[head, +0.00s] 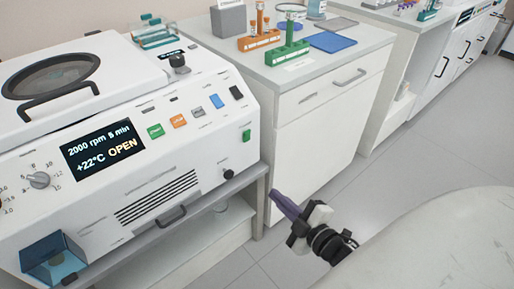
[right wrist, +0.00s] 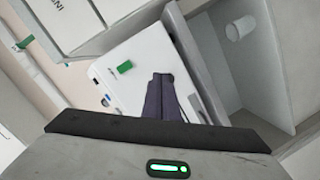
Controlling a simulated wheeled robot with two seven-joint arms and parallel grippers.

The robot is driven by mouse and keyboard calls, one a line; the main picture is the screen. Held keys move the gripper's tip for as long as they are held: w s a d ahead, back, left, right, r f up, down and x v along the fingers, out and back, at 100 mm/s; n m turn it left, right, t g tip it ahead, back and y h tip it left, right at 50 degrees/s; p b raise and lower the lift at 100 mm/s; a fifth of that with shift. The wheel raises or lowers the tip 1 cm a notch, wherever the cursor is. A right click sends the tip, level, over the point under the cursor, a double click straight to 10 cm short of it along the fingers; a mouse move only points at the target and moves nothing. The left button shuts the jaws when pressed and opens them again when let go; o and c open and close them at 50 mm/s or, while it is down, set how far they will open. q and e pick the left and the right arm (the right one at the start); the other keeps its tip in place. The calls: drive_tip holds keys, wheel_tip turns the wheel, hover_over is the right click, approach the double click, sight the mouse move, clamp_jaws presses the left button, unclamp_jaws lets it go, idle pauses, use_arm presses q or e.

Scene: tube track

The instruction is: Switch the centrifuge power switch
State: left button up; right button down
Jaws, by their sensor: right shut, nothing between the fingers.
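The white centrifuge (head: 165,185) stands at the left in the head view, its display reading "2000 rpm 5 min +22°C OPEN". A small green switch (head: 246,135) sits on the right end of its front; it looks like the power switch, though its label is too small to read. In the right wrist view a green switch (right wrist: 124,67) shows on a white panel, left of the fingertips. My right gripper (head: 274,195) is shut and empty, with purple fingers, below and right of the switch and apart from it. Its fingers also show in the wrist view (right wrist: 161,78). My left gripper is out of view.
The centrifuge stands on a grey bench (head: 258,190). Right of it, a white drawer cabinet (head: 318,130) carries an orange rack (head: 259,42), a green rack (head: 287,54) and a blue pad (head: 332,42). The floor (head: 440,150) is clear ahead of the gripper's right side.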

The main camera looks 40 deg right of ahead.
sight(249, 134)
drive_tip(key=w+d+r+n+t+y+b, duration=0.1)
drive_tip(key=d+r+n+t+y, duration=0.1)
drive_tip(key=d+r+n, duration=0.3)
drive_tip(key=n+t, duration=0.1)
drive_tip(key=n, duration=0.2)
drive_tip(key=shift+w+r+n+t+b, duration=0.15)
drive_tip(key=shift+w+n+t+b, duration=0.15)
drive_tip(key=shift+w+n, duration=0.1)
drive_tip(key=w, duration=0.4)
drive_tip(key=w+r, duration=0.1)
drive_tip(key=w, duration=0.4)
drive_tip(key=w+a, duration=0.1)
drive_tip(key=w, duration=0.4)
drive_tip(key=shift+a+r, duration=0.1)
drive_tip(key=shift+r, duration=0.25)
drive_tip(key=shift+s, duration=0.1)
